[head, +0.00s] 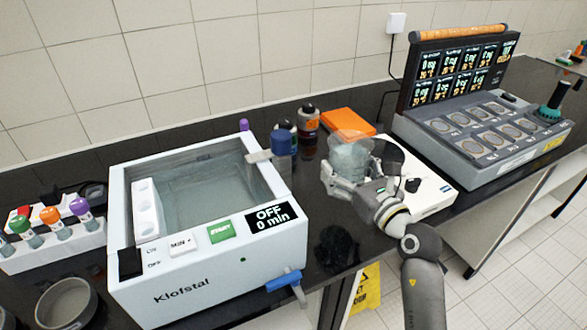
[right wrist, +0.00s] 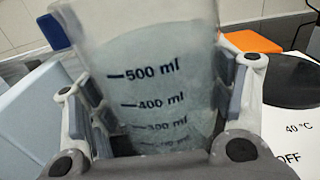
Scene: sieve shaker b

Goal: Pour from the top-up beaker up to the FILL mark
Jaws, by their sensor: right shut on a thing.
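The clear beaker (head: 350,155), with a wide rim and pale grey-blue contents, is in my right gripper (head: 346,182), right of the water bath. In the right wrist view the beaker (right wrist: 155,95) shows printed marks up to 500 ml and stands between both fingers (right wrist: 165,110), nearly upright. The contents seem to reach above the 500 ml mark. The white Klofstal bath (head: 190,283) is open at the top, with clear water-like contents inside. Its display reads OFF, 0 min. I cannot make out a FILL mark. My left gripper is out of view.
A white hot plate (head: 432,195) with a dark disc stands right behind my right gripper. A tube rack (head: 50,250) is left; a dark block heater (head: 480,130) is right.

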